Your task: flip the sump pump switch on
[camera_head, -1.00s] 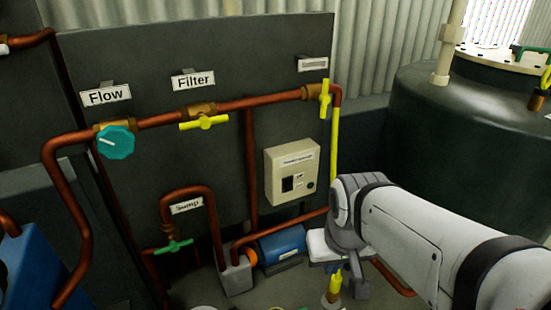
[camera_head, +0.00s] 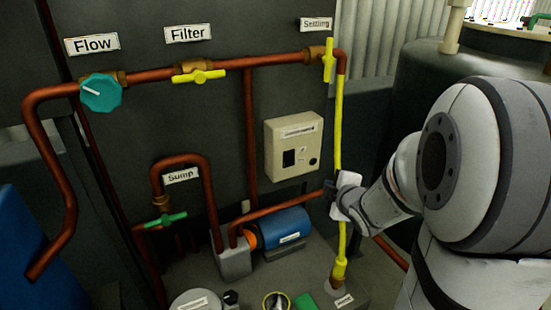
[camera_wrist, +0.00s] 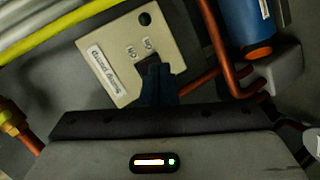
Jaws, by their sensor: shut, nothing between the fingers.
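The beige switch box (camera_head: 280,170) is mounted on the dark panel, with a black switch (camera_head: 289,158) and a dark round knob or hole at its lower right. The wrist view shows the box (camera_wrist: 115,85) tilted, with its label and on/off markings. My gripper (camera_head: 329,188) is below and right of the box in the head view. In the wrist view its dark fingers (camera_wrist: 155,68) are shut and empty, pointing at the box and covering most of the switch. The head view shows a gap between fingertips and switch. The switch position cannot be told.
A yellow pipe (camera_head: 339,120) runs vertically right of the box, close to my gripper. Copper pipes (camera_head: 249,130) run left of and below the box. A blue pump (camera_head: 285,228) sits below. A large dark tank (camera_head: 405,90) stands at the right.

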